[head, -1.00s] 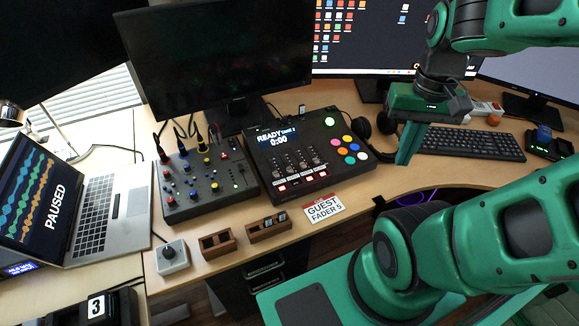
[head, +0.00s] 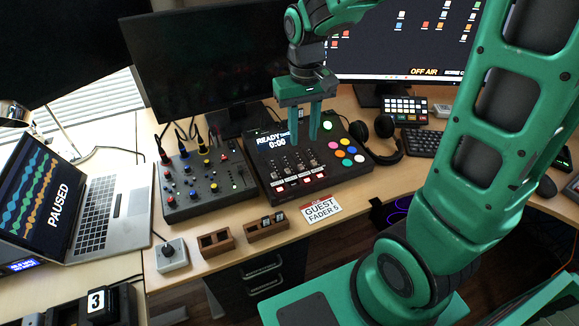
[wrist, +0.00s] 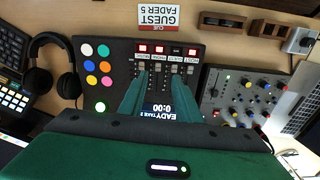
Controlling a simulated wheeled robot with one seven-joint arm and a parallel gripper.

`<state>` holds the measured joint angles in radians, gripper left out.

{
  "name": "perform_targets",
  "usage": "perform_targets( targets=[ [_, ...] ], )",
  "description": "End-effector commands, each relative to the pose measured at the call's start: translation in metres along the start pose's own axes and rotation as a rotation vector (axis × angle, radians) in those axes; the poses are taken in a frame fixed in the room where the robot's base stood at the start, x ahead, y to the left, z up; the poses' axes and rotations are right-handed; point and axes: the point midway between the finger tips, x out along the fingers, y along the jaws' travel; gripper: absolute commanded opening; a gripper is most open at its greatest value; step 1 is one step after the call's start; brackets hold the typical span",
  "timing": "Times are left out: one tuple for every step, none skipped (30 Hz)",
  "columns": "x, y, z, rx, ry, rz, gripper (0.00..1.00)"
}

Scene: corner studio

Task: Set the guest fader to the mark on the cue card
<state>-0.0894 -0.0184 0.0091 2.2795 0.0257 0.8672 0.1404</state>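The dark mixing console (head: 345,184) shows "READY" and "0:00" on its screen and has several short faders in a row. In the wrist view, the guest fader (wrist: 174,69) is in the column labelled GUEST, second from the right; its exact setting is too small to read. The cue card (head: 321,208) lies in front of the console and reads "GUEST FADER 5"; it is upside down in the wrist view (wrist: 158,17). My gripper (head: 305,140) is above the console, fingers pointing down, apart and empty. In the wrist view, its fingers partly cover the screen and fader area.
A smaller mixer (head: 207,184) with coloured knobs stands left of the console. Headphones (head: 384,140) lie to its right. Two wooden holders (head: 216,243) and a small grey switch box (head: 171,256) sit along the front edge. A monitor (head: 215,65) stands close behind.

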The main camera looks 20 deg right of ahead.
Motion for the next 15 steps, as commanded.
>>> perform_targets(
  targets=[
    [0.005,-0.013,-0.007,-0.026,-0.004,-0.004,0.3],
    [0.007,-0.019,-0.01,-0.038,-0.004,-0.006,0.3],
    [0.009,-0.026,-0.013,-0.049,-0.004,-0.01,0.3],
    [0.011,-0.03,-0.015,-0.055,-0.004,-0.012,0.3],
    [0.012,-0.033,-0.017,-0.06,-0.003,-0.013,0.3],
    [0.013,-0.035,-0.018,-0.064,-0.003,-0.015,0.3],
    [0.014,-0.036,-0.019,-0.066,-0.003,-0.016,0.3],
    [0.016,-0.037,-0.019,-0.067,-0.004,-0.016,0.3],
    [0.019,-0.036,-0.019,-0.067,-0.005,-0.016,0.3],
    [0.022,-0.036,-0.019,-0.066,-0.006,-0.016,0.3],
    [0.025,-0.035,-0.019,-0.065,-0.005,-0.016,0.3],
    [0.03,-0.035,-0.018,-0.064,-0.006,-0.015,0.3],
    [0.034,-0.034,-0.018,-0.063,-0.007,-0.015,0.3],
    [0.039,-0.034,-0.018,-0.063,-0.006,-0.015,0.3],
    [0.046,-0.034,-0.018,-0.062,-0.008,-0.015,0.3]
  ],
)
